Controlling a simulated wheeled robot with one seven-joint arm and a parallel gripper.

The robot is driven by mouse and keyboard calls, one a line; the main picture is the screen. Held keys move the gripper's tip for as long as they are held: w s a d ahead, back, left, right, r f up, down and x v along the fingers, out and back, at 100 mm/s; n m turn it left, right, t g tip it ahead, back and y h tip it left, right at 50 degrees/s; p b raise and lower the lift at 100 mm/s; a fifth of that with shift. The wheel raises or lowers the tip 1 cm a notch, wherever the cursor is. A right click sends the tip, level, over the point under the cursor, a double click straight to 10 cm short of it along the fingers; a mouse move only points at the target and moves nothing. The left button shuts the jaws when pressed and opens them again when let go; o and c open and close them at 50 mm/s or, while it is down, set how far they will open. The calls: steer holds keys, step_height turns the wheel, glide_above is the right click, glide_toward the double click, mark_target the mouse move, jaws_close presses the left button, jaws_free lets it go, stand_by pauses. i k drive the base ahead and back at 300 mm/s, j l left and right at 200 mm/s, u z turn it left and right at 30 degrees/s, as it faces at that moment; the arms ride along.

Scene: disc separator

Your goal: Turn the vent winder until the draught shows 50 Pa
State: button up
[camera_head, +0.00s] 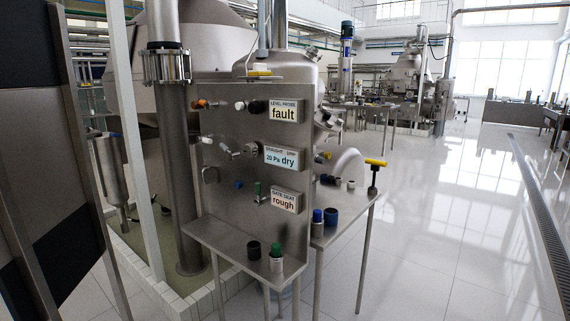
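An upright metal panel (225,187) in the head view carries three white displays. The middle display (285,158) is headed draught and seems to read 20 Pa, with "dry" beside it; the small digits are not sharp. Several fittings stick out of the panel to the left of the displays. A metal crank-like fitting (232,150) is level with the draught display. I cannot tell for sure which fitting is the vent winder. A yellow-topped handle (375,162) stands on a post right of the panel. My gripper is not in view.
The level probe display (283,111) reads fault and the gate seat display (287,200) reads rough. Green-capped (276,257) and blue-capped (318,222) containers stand on metal shelves by the panel. A white post (137,150) stands at left. The glossy floor (450,220) at right is open.

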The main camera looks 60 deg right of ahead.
mark_target(251, 150)
steer(key=z, duration=1.65)
steer(key=i, duration=0.1)
steer(key=i+l+u, duration=0.15)
steer(key=u, duration=0.2)
steer(key=i+l+u, duration=0.2)
steer(key=u, duration=0.15)
